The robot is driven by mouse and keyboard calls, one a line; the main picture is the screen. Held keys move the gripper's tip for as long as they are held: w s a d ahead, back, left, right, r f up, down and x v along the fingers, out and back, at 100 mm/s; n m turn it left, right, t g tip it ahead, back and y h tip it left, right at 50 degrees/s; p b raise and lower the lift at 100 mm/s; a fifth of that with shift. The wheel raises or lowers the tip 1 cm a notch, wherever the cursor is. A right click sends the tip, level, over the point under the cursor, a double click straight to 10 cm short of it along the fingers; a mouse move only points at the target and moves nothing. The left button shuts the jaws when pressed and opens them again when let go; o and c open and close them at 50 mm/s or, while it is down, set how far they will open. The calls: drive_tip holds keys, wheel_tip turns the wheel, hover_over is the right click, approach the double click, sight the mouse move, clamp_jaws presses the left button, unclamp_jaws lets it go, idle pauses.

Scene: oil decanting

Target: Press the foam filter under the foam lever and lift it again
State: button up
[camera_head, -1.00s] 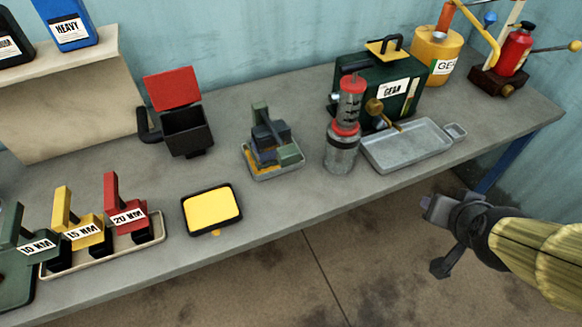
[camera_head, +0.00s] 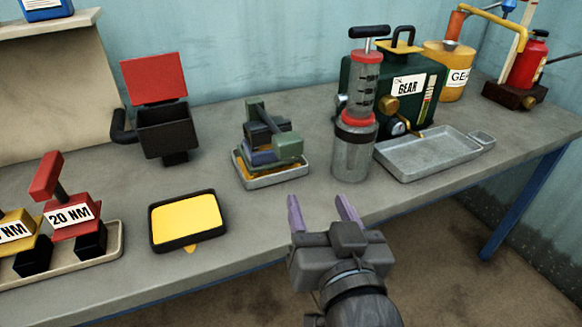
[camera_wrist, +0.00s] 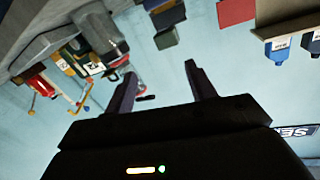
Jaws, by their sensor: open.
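A small press with a green lever (camera_head: 287,144) stands in a shallow grey tray (camera_head: 276,181) near the middle of the bench; it looks like the foam lever. Dark and blue-purple blocks sit under the lever, with yellow material low in the tray. I cannot tell whether that yellow material is the foam filter. A flat yellow pad (camera_head: 186,219) lies in a black frame closer to the bench's front edge. My gripper (camera_head: 319,203) is open and empty, in front of the bench, right of the pad and apart from the press. Its spread fingers also show in the wrist view (camera_wrist: 160,75).
A clear pump cylinder (camera_head: 354,150) stands right of the press, beside a metal pan (camera_head: 425,160) and a green gear-oil can (camera_head: 395,75). A black box with a red lid (camera_head: 154,80) is behind left. Red 20 NM lever (camera_head: 68,215) is at left.

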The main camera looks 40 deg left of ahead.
drive_tip(key=shift+s+a+y, duration=0.15)
drive_tip(key=shift+s+y, duration=0.15)
drive_tip(key=shift+s, duration=0.35)
drive_tip(key=shift+w+a, duration=0.1)
drive_tip(key=p+x, duration=0.7)
drive_tip(key=p, duration=0.2)
drive_tip(key=shift+w+a+r, duration=0.15)
drive_tip(key=shift+w+a, duration=0.05)
drive_tip(key=shift+w, duration=0.05)
drive_tip(key=p, duration=0.6)
drive_tip(key=shift+w+a, duration=0.2)
drive_tip(key=shift+a, duration=0.2)
